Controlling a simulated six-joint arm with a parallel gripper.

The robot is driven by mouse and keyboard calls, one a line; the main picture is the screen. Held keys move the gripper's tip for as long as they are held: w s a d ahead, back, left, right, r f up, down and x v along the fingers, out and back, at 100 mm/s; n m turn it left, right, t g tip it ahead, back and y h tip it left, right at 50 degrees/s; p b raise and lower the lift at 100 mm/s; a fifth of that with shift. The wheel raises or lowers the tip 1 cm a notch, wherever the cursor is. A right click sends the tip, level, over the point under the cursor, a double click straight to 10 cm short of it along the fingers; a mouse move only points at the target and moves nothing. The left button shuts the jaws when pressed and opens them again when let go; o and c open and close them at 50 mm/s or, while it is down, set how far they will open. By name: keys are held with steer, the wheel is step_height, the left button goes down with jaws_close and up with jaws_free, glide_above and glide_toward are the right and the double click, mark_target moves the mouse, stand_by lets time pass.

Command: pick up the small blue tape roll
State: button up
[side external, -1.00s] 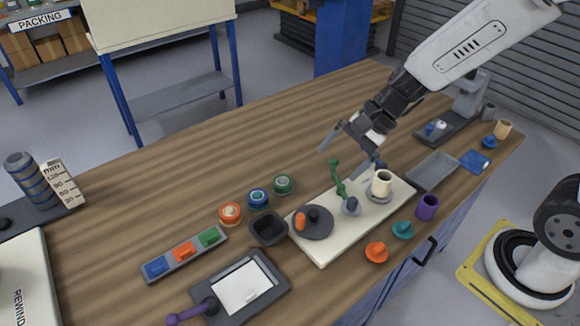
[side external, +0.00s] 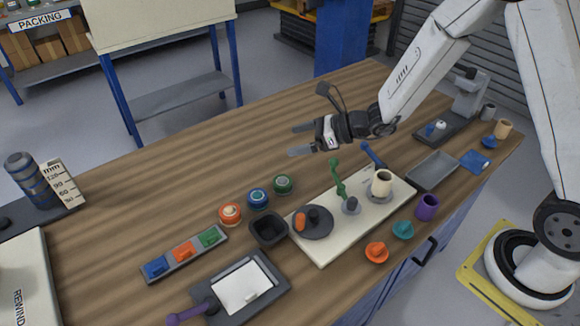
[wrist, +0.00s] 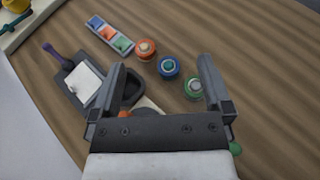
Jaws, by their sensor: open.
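The small blue tape roll (side external: 258,198) lies flat on the wooden table, between the orange roll (side external: 230,213) and the green roll (side external: 283,184). In the wrist view the blue roll (wrist: 169,67) shows ahead of my gripper, between the lines of its two fingers. My gripper (side external: 298,140) is open and empty, held above the table to the upper right of the rolls. Its fingers (wrist: 160,82) frame the view from the wrist, with the green roll near the right finger.
A black square cup (side external: 268,229) stands close to the rolls. The white board (side external: 325,253) carries a grey disc, a green twisted piece and a cream cup. A tray of coloured blocks (side external: 183,253) lies at left. The table behind the rolls is clear.

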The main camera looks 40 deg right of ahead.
glide_toward(262, 196)
steer(key=shift+s+d+r, duration=0.15)
steer(key=shift+s+r, duration=0.05)
steer(key=shift+r, duration=0.1)
steer(key=shift+x, duration=3.35)
steer(key=shift+x, duration=2.65)
steer(key=shift+d+f, duration=0.1)
steer(key=shift+f, duration=0.05)
